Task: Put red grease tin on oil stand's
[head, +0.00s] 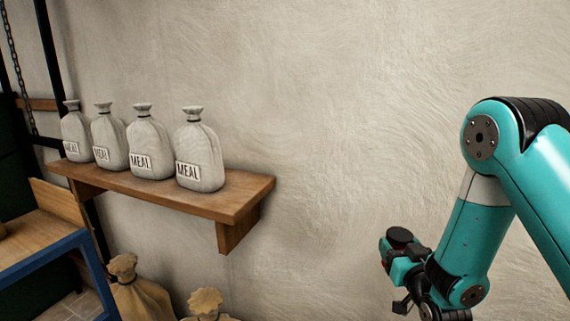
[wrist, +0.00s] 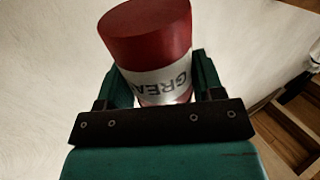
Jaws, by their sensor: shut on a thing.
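The red grease tin (wrist: 150,35) shows in the wrist view, with a white label that reads "GREA" before it is cut off. My gripper (wrist: 160,88) is shut on the tin, with one finger on each side of it. In the head view my gripper (head: 394,272) is at the lower right, held in the air in front of the bare wall. Only a little dark red of the tin shows there; the rest is hidden by the gripper. I cannot make out an oil stand in either view.
A wooden wall shelf (head: 240,196) at the left holds several meal sacks (head: 200,155). Tied sacks (head: 140,290) stand below it. A blue-framed wooden bench (head: 40,240) is at the far left. Wooden framing (wrist: 285,130) shows at the right of the wrist view. The wall between shelf and arm is clear.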

